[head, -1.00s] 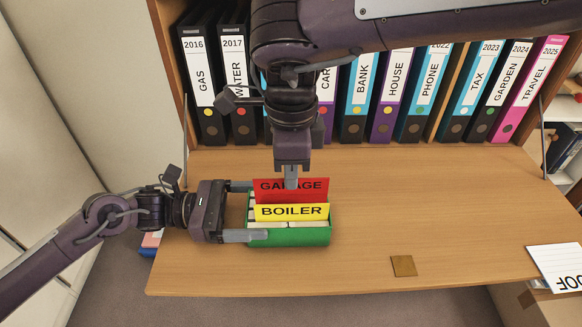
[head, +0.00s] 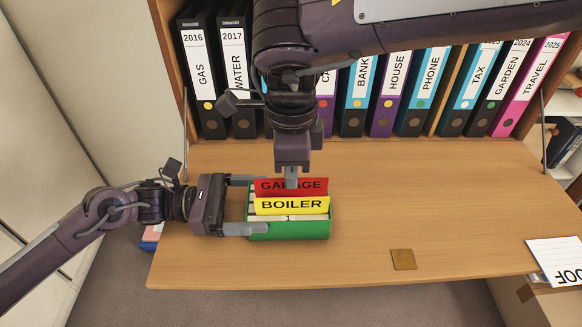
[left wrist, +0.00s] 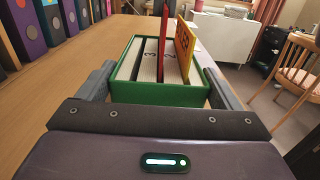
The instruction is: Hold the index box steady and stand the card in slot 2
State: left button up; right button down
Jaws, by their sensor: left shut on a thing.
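The green index box (head: 290,231) sits on the desk board, with pale numbered dividers inside. My left gripper (head: 254,204) is shut on it from the left, one finger along the back and one along the front; both fingers flank the box in the left wrist view (left wrist: 158,95). The red GARAGE card (head: 311,186) stands upright in the box, its lower part hidden behind the yellow BOILER card (head: 291,205). My right gripper (head: 291,178) comes from above, shut on the red card's top edge. In the left wrist view the yellow card (left wrist: 184,45) leans beside the upright red card (left wrist: 165,30).
A row of labelled binders (head: 360,95) stands along the back of the desk board (head: 450,210). A brass plate (head: 403,260) lies near the front edge, and a white printed sheet (head: 556,262) is at the right.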

jog(key=shift+f, duration=0.75)
dwell(0.4)
jog(key=c, duration=1.7)
grip_release()
jog(key=o, duration=0.6)
jog(key=shift+c, duration=0.2)
jog(key=shift+s, duration=0.1)
jog(key=shift+r, duration=4.05)
